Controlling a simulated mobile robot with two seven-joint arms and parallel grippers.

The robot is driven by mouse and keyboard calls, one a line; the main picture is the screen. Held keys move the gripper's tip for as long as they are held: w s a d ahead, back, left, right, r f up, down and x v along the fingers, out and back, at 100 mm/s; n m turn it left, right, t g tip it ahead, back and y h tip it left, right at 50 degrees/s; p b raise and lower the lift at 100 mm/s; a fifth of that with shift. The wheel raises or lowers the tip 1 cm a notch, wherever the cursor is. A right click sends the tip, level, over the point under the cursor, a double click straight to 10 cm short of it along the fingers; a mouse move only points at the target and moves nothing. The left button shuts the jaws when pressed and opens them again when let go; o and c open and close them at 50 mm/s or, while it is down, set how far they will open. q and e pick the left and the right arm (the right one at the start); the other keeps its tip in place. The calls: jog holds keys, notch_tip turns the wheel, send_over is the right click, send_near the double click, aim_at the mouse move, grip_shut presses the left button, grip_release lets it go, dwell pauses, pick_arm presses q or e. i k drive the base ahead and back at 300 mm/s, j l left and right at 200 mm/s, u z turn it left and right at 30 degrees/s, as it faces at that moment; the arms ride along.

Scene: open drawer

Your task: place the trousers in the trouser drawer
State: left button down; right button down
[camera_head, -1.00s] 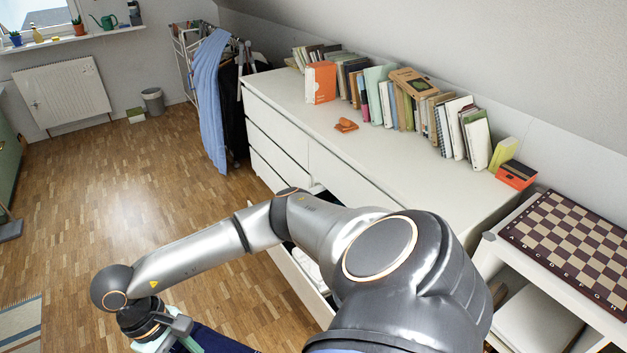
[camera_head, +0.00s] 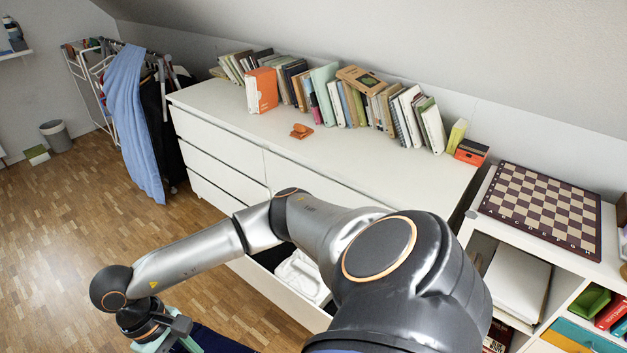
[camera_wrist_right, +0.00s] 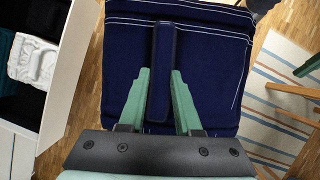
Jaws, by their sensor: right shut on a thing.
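The trousers are a folded dark navy bundle with light stitching, seen in the right wrist view (camera_wrist_right: 220,55) and at the bottom edge of the head view (camera_head: 222,343). My right gripper (camera_wrist_right: 160,95) has pale green fingers shut on a raised fold of the trousers, which it holds above the floor. The open drawer (camera_head: 272,297) juts from the dresser's lower front, partly hidden behind my right arm. It also shows at the left of the right wrist view (camera_wrist_right: 62,85), beside the trousers, with white folded cloth (camera_wrist_right: 33,62) and dark cloth inside. My left gripper is out of view.
The white dresser (camera_head: 215,105) carries a row of books and a small orange object (camera_head: 301,131). A clothes rack (camera_head: 97,78) stands at its far end. A shelf unit with a chessboard (camera_head: 540,210) is at right. Wood floor is open at left.

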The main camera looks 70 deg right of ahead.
aim_at(270, 255)
jog(key=i+z, duration=1.3)
jog(key=z, duration=0.15)
